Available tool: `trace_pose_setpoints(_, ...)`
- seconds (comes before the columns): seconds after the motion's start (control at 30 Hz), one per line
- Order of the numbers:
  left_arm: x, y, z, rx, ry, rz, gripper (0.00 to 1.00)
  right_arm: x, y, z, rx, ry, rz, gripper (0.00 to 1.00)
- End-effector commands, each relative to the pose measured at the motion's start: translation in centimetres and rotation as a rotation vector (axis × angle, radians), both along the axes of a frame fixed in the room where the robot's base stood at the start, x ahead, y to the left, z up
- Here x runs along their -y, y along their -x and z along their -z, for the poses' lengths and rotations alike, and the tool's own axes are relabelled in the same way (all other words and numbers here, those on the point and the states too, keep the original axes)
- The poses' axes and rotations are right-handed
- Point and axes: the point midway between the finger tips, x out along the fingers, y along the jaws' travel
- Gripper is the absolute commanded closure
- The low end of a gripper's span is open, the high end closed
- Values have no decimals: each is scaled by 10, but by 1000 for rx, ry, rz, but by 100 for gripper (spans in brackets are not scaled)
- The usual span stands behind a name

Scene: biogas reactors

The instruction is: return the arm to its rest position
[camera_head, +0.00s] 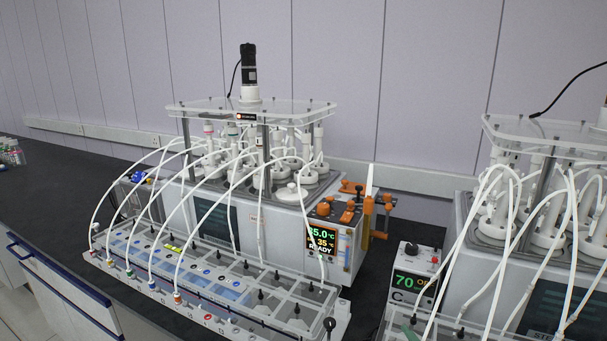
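Neither of my arms nor grippers shows in the head view. A biogas reactor unit (274,222) stands on the dark bench, with several white-capped bottles (287,190) under a clear plate (290,108). A black motor (249,68) stands upright on the plate. The unit's display (322,238) reads 35.0 °C, 35 °C and READY. White tubes run from the bottles to a long tray unit (215,283) in front.
A second reactor unit (470,217) is at the right, beside a box with a green 70 display (411,282). Orange parts (367,217) are at the first unit's right end. Small bottles (11,151) stand far left. The bench (60,172) is clear at left.

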Motion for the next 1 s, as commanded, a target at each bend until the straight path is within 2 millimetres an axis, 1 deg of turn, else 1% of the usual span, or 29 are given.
trace_pose_setpoints(0.03,0,0,0,0,0,0,50,13,26,25,-128,-61,61,48)
trace_pose_setpoints(0.07,0,0,0,0,0,0,50,20,40,37,-200,-93,93,48)
trace_pose_setpoints(0.1,0,0,0,0,0,0,50,28,58,52,-288,-131,134,48)
trace_pose_setpoints(0.17,0,0,0,0,0,0,50,36,85,70,-406,-177,184,48)
trace_pose_setpoints(0.2,0,0,0,-1,0,0,50,41,102,79,-475,-203,213,48)
trace_pose_setpoints(0.27,0,1,0,-1,0,0,50,46,126,91,-567,-235,251,48)
trace_pose_setpoints(0.3,0,1,0,-1,0,0,50,49,141,97,-624,-252,273,48)
trace_pose_setpoints(0.37,0,1,0,-2,0,0,50,53,163,105,-702,-277,304,48)
trace_pose_setpoints(0.4,0,1,0,-2,0,0,50,54,177,109,-752,-291,323,48)
trace_pose_setpoints(0.57,0,2,0,-3,-1,0,50,60,231,119,-938,-337,392,48)
trace_pose_setpoints(0.6,0,2,0,-4,-1,0,50,61,245,120,-982,-347,408,48)
trace_pose_setpoints(0.7,0,3,2,-5,0,0,50,60,234,146,-982,-340,404,48)
trace_pose_setpoints(0.87,-1,6,3,-9,-1,0,50,58,227,184,-995,-335,405,48)
trace_pose_setpoints(0.97,-1,6,4,-9,-1,0,50,58,225,213,-1006,-330,406,48)
trace_pose_setpoints(1.0,0,6,5,-9,-1,0,50,57,225,225,-1011,-329,406,48)
